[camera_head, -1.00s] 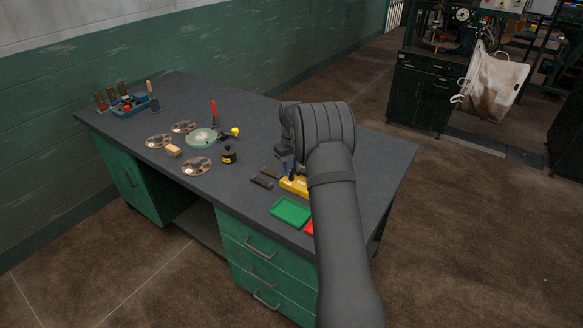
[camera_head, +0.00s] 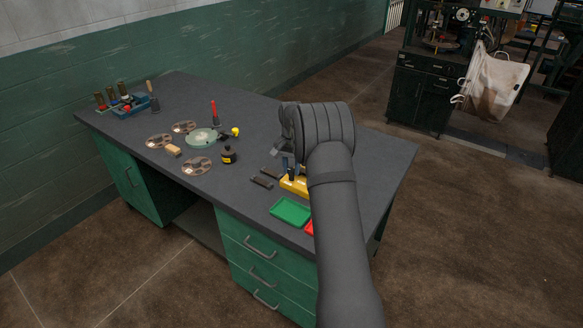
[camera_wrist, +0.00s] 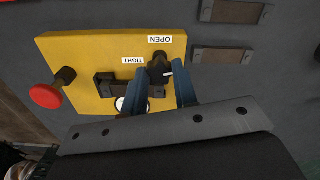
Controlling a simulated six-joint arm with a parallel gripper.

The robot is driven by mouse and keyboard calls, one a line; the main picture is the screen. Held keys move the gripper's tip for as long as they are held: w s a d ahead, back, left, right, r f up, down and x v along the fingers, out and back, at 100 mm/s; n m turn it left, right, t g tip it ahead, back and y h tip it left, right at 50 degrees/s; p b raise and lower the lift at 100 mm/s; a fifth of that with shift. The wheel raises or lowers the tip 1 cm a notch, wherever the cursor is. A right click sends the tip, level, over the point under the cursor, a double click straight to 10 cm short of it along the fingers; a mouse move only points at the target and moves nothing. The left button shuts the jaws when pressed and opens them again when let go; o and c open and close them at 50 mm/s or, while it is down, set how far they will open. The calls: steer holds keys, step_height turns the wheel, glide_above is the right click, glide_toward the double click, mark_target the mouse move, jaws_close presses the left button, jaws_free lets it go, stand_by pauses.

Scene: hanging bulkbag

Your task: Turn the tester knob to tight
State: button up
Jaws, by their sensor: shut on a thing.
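The yellow tester (camera_wrist: 85,52) fills the upper left of the wrist view. It also shows in the head view (camera_head: 293,184), partly hidden behind my arm. Its black knob (camera_wrist: 158,67) sits near the right side of the plate, beside the upside-down OPEN label (camera_wrist: 160,39) and TIGHT label (camera_wrist: 135,61). My gripper (camera_wrist: 161,74) has its blue-grey fingers on either side of the knob, shut on it. A small white mark shows by the right finger; I cannot tell exactly where the knob points. A round white dial (camera_wrist: 124,103) is partly covered by the left finger.
A red button (camera_wrist: 46,96) sticks out at the tester's left. Two dark bars (camera_wrist: 222,55) lie right of it in the wrist view. Reels and a black bottle (camera_head: 229,155) stand farther left.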

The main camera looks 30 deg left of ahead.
mark_target(292, 170)
steer(key=shift+m, duration=1.5)
steer(key=o, duration=1)
steer(key=shift+r, duration=0.1)
step_height(292, 170, up, 17)
steer(key=shift+r, duration=0.15)
